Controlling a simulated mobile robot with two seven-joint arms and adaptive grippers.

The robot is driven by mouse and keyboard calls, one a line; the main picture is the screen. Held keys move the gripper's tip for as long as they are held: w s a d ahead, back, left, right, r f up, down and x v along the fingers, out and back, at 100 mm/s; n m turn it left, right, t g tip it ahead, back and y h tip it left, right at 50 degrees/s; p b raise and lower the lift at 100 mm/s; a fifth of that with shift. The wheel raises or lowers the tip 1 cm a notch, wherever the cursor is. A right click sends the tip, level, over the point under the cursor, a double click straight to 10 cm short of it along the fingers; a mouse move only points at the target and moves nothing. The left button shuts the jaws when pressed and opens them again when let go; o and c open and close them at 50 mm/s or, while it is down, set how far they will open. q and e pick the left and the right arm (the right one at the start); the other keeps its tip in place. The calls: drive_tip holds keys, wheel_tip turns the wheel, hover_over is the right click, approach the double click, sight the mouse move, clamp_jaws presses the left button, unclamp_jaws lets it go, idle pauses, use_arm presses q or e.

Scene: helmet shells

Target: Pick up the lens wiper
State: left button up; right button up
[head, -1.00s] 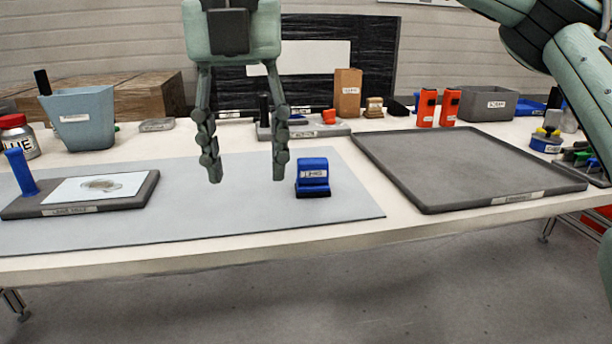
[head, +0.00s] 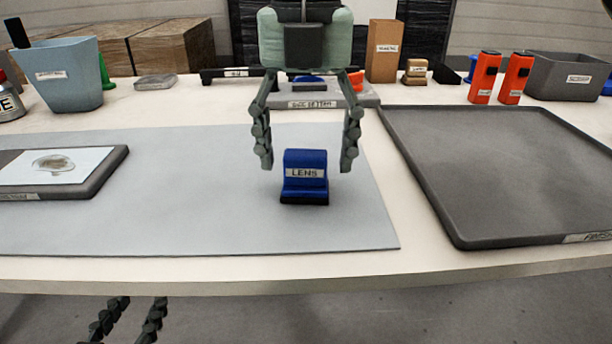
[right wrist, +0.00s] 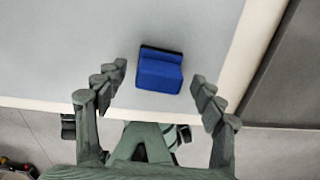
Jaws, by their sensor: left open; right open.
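The lens wiper (head: 305,178) is a blue block with a dark base and a "LENS" label. It stands upright on the grey mat. My right gripper (head: 308,164) is open, pointing down, with a finger to each side of the wiper in the head view and clear gaps. In the right wrist view the wiper (right wrist: 160,72) lies centred between the open fingertips (right wrist: 158,76), not gripped. My left gripper (head: 128,312) is open and empty below the table's front edge, only its fingers in view.
The grey mat (head: 190,215) is bare around the wiper. A dark tray (head: 500,170) lies to the right. A board with a pale sheet (head: 55,166) lies to the left. A blue bin (head: 62,80), orange bottles (head: 484,78) and a labelled grey stand (head: 335,101) are farther back.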

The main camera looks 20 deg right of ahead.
drive_tip(key=shift+f, duration=0.3)
drive_tip(key=shift+c, duration=0.6)
drive_tip(key=c, duration=1.1)
drive_tip(key=shift+r, duration=0.1)
